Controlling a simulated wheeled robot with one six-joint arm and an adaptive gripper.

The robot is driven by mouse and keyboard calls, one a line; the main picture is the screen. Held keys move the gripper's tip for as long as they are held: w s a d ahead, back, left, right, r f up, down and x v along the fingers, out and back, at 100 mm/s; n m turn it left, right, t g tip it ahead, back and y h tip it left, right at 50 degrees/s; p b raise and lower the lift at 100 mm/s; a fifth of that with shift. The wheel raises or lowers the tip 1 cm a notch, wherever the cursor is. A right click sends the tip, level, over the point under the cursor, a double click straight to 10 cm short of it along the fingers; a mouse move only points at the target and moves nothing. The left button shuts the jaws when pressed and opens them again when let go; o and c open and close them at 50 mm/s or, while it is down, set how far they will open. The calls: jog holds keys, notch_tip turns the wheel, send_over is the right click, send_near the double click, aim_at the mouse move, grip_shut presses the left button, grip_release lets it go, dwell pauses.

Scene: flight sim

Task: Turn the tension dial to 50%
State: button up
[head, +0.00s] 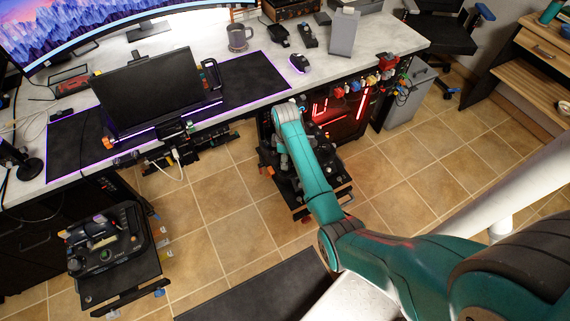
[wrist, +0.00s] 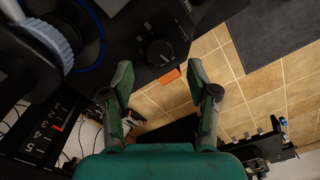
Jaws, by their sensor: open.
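A round black dial (wrist: 160,52) with pale markings around it sits on a dark panel in the wrist view. It looks like the tension dial, but I cannot read its label or setting clearly. My gripper (wrist: 163,78) is open, and its fingertips lie to either side below the dial in the picture. In the head view my arm reaches over a black control unit (head: 333,193) beside the desk; my gripper is hidden there.
A large grey-blue wheel (wrist: 45,42) stands left of the dial in the wrist view, above a numbered scale (wrist: 42,130). The desk (head: 215,60) holds a monitor (head: 155,92). Another control unit (head: 110,255) stands at left. Tiled floor (head: 215,205) lies open between the units.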

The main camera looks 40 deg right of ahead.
jog(key=shift+f, duration=2.25)
grip_shut()
